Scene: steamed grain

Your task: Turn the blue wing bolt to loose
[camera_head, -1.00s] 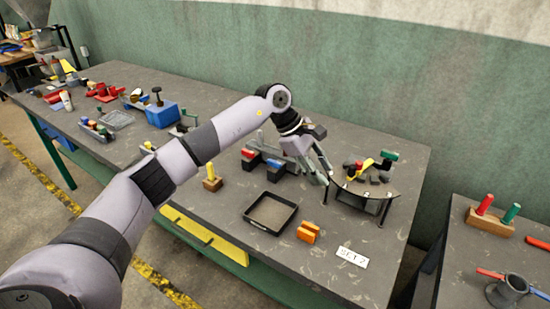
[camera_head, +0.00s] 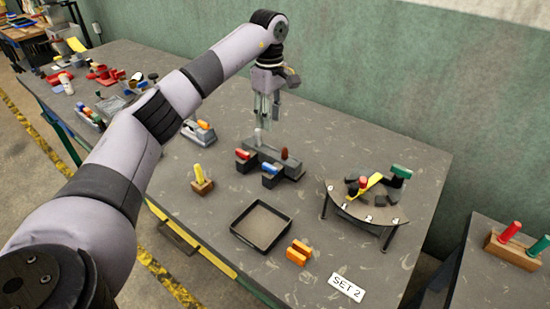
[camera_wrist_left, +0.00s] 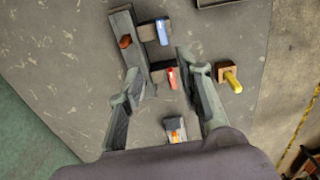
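The blue wing bolt (camera_head: 270,168) sits on a dark block at the front of a grey fixture (camera_head: 263,155) on the bench. It also shows in the left wrist view (camera_wrist_left: 162,32). My left gripper (camera_head: 266,122) points down above and behind the fixture, apart from the blue bolt. Its fingers are spread and empty in the left wrist view (camera_wrist_left: 160,78). My right gripper is not in view.
A black tray (camera_head: 239,237), orange blocks (camera_head: 298,252) and a "SET 2" card (camera_head: 346,287) lie in front. A raised curved stand (camera_head: 335,199) with coloured handles is at right. A wooden block with a yellow peg (camera_head: 201,180) is at left. A green wall (camera_head: 400,110) rises behind.

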